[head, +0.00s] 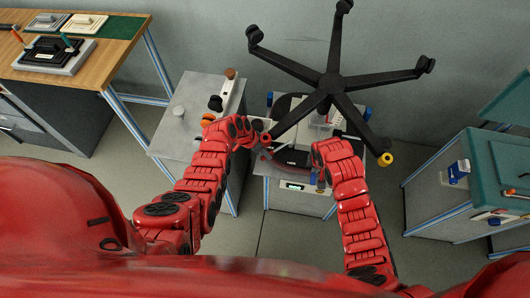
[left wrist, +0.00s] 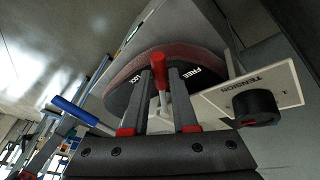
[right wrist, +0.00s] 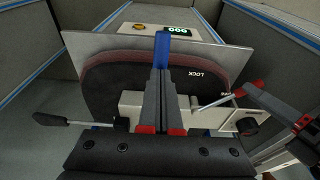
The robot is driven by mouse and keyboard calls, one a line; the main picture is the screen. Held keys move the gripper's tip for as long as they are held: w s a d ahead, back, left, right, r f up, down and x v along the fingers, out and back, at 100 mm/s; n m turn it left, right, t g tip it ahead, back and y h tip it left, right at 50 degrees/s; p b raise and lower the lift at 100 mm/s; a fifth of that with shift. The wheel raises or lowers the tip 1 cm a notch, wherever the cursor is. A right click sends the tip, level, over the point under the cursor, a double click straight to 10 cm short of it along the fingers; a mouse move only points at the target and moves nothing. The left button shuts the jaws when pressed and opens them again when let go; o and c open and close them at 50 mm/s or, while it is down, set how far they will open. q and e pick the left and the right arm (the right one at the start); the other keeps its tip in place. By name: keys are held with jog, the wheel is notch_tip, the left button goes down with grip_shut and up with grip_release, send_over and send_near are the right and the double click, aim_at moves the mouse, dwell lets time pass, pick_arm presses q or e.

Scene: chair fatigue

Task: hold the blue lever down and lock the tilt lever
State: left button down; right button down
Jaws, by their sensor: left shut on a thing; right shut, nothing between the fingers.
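An upturned chair has a dark, red-rimmed disc marked LOCK and FREE (left wrist: 193,73) in the left wrist view. A red-tipped tilt lever (left wrist: 159,60) stands between these two words. My left gripper (left wrist: 163,75) is shut on this lever; it also shows in the head view (head: 262,139). The blue lever (right wrist: 162,48) stands upright at the middle of the right wrist view. My right gripper (right wrist: 162,75) is shut and empty, its fingertips right at the blue lever and overlapping its lower part. Whether they touch cannot be told. In the head view the right gripper's fingertips are hard to see.
The chair's black star base (head: 331,84) spreads above and between my arms. A white TENSION plate with a black knob (left wrist: 255,105) is close beside my left gripper. A grey cabinet (head: 190,105) stands left, a green-topped one (head: 500,165) right. A wooden bench (head: 115,50) is farther left.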

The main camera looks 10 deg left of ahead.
dwell(0.9)
pick_arm(q)
jog(key=shift+s+d+f+n, duration=0.15)
jog(key=shift+s+d+n, duration=0.5)
jog(key=shift+n, duration=0.05)
jog(key=shift+s+d+n+t+y, duration=0.3)
jog(key=shift+s+d+n+t, duration=0.2)
jog(key=shift+d+n, duration=0.2)
jog(key=shift+w+a, duration=0.1)
jog(key=c, duration=0.7)
grip_release()
jog(key=v, duration=1.2)
jog(key=shift+a, duration=0.1)
